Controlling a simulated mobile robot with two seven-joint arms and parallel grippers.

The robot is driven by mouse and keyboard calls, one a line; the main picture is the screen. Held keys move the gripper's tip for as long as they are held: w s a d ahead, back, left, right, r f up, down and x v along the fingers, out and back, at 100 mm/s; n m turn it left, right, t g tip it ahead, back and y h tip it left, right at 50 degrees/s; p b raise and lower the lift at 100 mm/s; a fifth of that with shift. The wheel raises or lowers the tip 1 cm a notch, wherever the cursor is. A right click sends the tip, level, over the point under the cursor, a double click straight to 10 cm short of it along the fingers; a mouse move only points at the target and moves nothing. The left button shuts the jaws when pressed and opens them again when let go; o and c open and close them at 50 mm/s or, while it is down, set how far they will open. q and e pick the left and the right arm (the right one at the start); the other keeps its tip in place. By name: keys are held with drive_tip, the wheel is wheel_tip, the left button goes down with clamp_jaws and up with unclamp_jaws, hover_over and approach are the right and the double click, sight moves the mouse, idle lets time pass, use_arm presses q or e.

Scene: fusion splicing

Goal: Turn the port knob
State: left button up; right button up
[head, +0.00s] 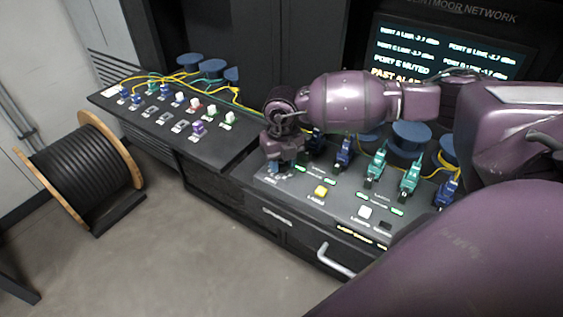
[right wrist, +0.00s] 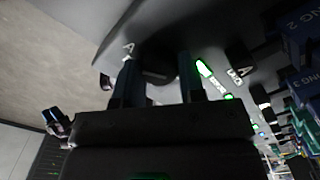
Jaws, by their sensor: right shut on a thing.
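The port knob (right wrist: 158,72) is a dark, rounded piece on the sloping grey panel, seen in the right wrist view between my two fingers. My right gripper (right wrist: 157,82) is shut on it, one finger on each side. In the head view the right gripper (head: 279,168) points down at the left end of the panel and hides the knob. How far the knob is turned cannot be told. My left gripper is not in view.
The grey panel (head: 299,190) carries a yellow button (head: 321,191), a white button (head: 365,212), lit green strips, and blue and teal connectors. A screen (head: 440,50) stands behind. A side shelf (head: 232,149) with small connectors is at left. A cable spool (head: 80,170) stands on the floor.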

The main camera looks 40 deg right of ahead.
drive_tip(key=n+b, duration=0.1)
drive_tip(key=n, duration=0.2)
drive_tip(key=shift+f+n, duration=0.1)
drive_tip(key=shift+n, duration=0.3)
drive_tip(key=n+b, duration=0.1)
drive_tip(key=n, duration=0.1)
drive_tip(key=shift+n, duration=0.3)
drive_tip(key=n+b, duration=0.2)
drive_tip(key=n, duration=0.2)
drive_tip(key=shift+n, duration=0.3)
drive_tip(key=shift+n+b, duration=0.4)
drive_tip(key=shift+n, duration=0.5)
drive_tip(key=n+b, duration=0.1)
drive_tip(key=n, duration=0.2)
drive_tip(key=shift+n, duration=0.3)
drive_tip(key=shift+n+b, duration=0.5)
drive_tip(key=shift+n, duration=0.3)
drive_tip(key=n+b, duration=0.1)
drive_tip(key=n, duration=0.2)
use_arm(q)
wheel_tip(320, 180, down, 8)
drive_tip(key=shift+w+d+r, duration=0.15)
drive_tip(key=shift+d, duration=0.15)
use_arm(e)
drive_tip(key=shift+n, duration=0.4)
